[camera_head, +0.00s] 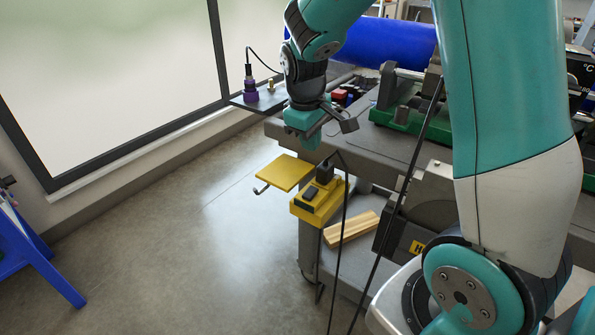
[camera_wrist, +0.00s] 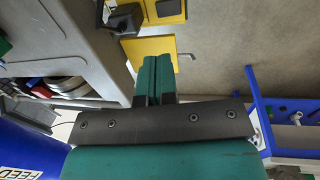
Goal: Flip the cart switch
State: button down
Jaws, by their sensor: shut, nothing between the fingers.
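The cart (camera_head: 345,135) stands right of centre in the head view. A yellow box (camera_head: 333,207) on its side carries a small black rocker switch (camera_head: 311,193), and a black plug with a cable (camera_head: 325,173) sits in its top. In the wrist view the yellow box (camera_wrist: 172,18) is at the top edge, with the switch (camera_wrist: 168,8) partly cut off. My gripper (camera_head: 311,143) is above the box, apart from it. In the wrist view its green fingers (camera_wrist: 155,60) are together and empty, pointing toward the yellow parts.
A yellow plate (camera_head: 284,172) with a metal hook juts out left of the box. A dark shelf (camera_head: 250,100) with a purple fitting sticks out behind. Wood pieces (camera_head: 351,228) lie on the lower shelf. A hanging cable crosses near the box. Open floor lies left.

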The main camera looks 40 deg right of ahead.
aim_at(313, 189)
jog(key=f, duration=0.4)
jog(key=d+f, duration=0.1)
jog(key=f, duration=0.3)
jog(key=f+b, duration=0.1)
jog(key=f, duration=0.4)
jog(key=shift+w+d, duration=0.35)
jog(key=shift+d, duration=0.05)
jog(key=shift+a, duration=0.1)
